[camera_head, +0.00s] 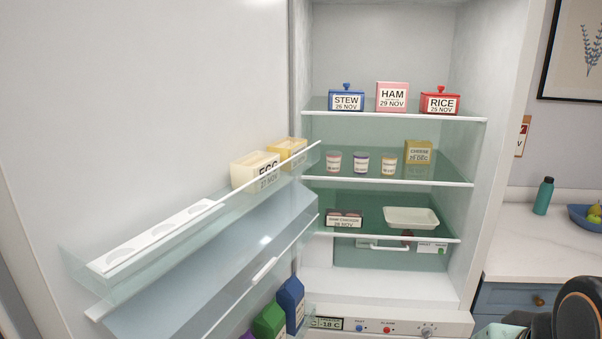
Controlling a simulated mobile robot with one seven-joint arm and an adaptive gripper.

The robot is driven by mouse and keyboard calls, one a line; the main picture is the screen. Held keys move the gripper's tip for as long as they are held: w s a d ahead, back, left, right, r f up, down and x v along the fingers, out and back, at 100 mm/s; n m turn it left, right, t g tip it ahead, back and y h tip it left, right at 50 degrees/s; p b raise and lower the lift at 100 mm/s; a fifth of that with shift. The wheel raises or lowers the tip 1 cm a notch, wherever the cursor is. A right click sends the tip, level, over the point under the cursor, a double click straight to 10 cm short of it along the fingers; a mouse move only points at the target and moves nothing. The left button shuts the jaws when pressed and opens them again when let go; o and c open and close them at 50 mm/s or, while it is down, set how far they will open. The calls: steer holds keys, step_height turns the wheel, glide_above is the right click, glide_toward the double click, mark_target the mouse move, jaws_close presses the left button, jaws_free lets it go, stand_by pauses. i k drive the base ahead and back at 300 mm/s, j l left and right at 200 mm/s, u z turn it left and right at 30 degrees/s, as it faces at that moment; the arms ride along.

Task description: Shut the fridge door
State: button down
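The fridge door (140,100) stands wide open and fills the left of the head view, its inner side facing me. A clear upper door rack (190,228) holds a white egg tray (160,236) and yellowish labelled boxes (255,170). A lower door rack (262,270) holds blue and green cartons (290,303), cut off by the bottom edge. The fridge interior (380,45) is open to view at the centre. A dark, rounded part of my arm (580,308) shows at the bottom right, apart from the door. My gripper's fingers do not show.
Inside, glass shelves (395,181) hold labelled boxes, small pots and a white tray (411,217). A control panel (390,325) lies below. A counter (540,250) at right bears a green bottle (543,196) and a blue fruit bowl (584,217).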

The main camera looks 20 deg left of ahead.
mark_target(123, 122)
steer(key=k+j+z, duration=0.1)
steer(key=j, duration=0.25)
steer(key=k+j+z, duration=0.1)
steer(key=k+j, duration=0.2)
steer(key=k+j+z, duration=0.1)
steer(key=j, duration=0.25)
steer(key=k+j, duration=0.2)
steer(key=j, duration=0.15)
steer(key=k+j, duration=0.1)
steer(key=j, duration=0.3)
steer(key=k+j+z, duration=0.15)
steer(key=j, duration=0.6)
steer(key=k+j+z, duration=0.1)
steer(key=j, duration=0.3)
steer(key=k+j+z, duration=0.1)
steer(key=j, duration=0.25)
steer(key=k+j, duration=0.25)
steer(key=j+z, duration=0.3)
steer(key=k+j+z, duration=0.25)
steer(key=i+z, duration=0.25)
steer(key=i, duration=0.4)
